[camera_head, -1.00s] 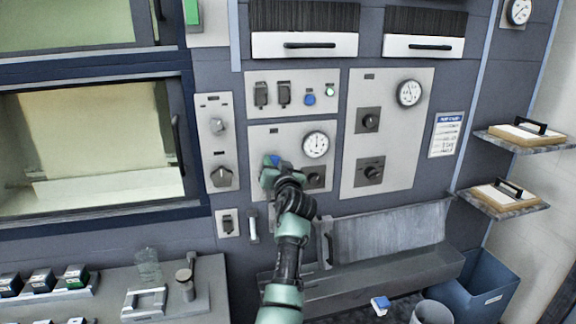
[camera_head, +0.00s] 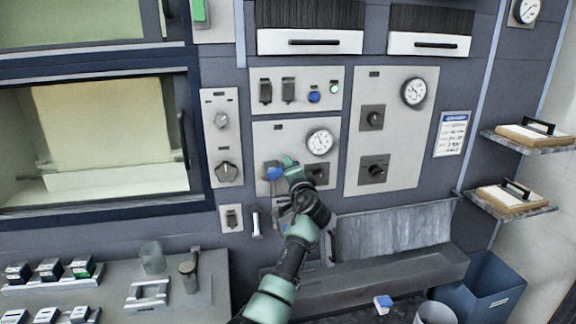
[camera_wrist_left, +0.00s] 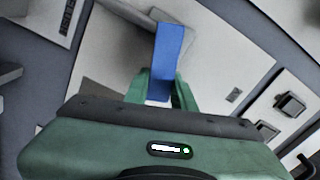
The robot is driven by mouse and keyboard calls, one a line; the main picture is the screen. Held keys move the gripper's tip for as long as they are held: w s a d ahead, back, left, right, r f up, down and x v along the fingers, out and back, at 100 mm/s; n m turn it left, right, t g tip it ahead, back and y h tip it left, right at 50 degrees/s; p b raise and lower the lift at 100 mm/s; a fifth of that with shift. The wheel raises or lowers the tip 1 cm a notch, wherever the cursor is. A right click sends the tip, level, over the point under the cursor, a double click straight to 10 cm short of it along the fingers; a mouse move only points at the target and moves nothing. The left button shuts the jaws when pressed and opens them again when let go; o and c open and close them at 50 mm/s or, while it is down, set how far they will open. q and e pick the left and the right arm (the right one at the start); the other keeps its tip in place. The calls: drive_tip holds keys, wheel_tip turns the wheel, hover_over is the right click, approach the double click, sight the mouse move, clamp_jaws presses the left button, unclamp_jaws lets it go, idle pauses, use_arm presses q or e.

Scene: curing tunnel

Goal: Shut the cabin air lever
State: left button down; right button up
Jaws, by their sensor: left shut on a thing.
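The blue-handled lever (camera_head: 275,174) is on a pale wall panel (camera_head: 265,133), at lower left below a round gauge (camera_head: 320,141). My left gripper (camera_head: 287,169) is at the lever, just right of the blue part in the head view. In the left wrist view the blue handle (camera_wrist_left: 168,48) runs between the green fingertips (camera_wrist_left: 162,84), and the gripper is shut on it. The lever's pivot is partly hidden, so its exact angle is hard to tell. My right gripper is not in view.
A dark knob (camera_head: 317,175) sits close to the right of my gripper. Switches (camera_head: 288,90) are on the panel above, and more knobs (camera_head: 374,170) on the right panel. A grey trough (camera_head: 375,275) juts out below. An oven window (camera_head: 95,140) is at left.

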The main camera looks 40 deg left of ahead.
use_arm(q)
drive_tip(key=shift+a+f+m+p, duration=0.15)
drive_tip(key=shift+f+m, duration=0.1)
drive_tip(key=shift+m, duration=0.75)
drive_tip(key=shift+d+f+m+p, duration=0.15)
drive_tip(key=shift+f+m, duration=0.1)
drive_tip(key=shift+m, duration=0.75)
drive_tip(key=shift+a, duration=0.1)
drive_tip(key=c, duration=1.2)
unclamp_jaws()
drive_tip(key=shift+o, duration=0.2)
drive_tip(key=shift+w+a+f, duration=0.15)
drive_tip(key=shift+a+f, duration=0.05)
drive_tip(key=shift+f, duration=0.2)
drive_tip(key=shift+s+d+f, duration=0.1)
drive_tip(key=shift+s+d, duration=0.1)
drive_tip(key=shift+d, duration=0.2)
drive_tip(key=b+v, duration=0.2)
drive_tip(key=v, duration=0.5)
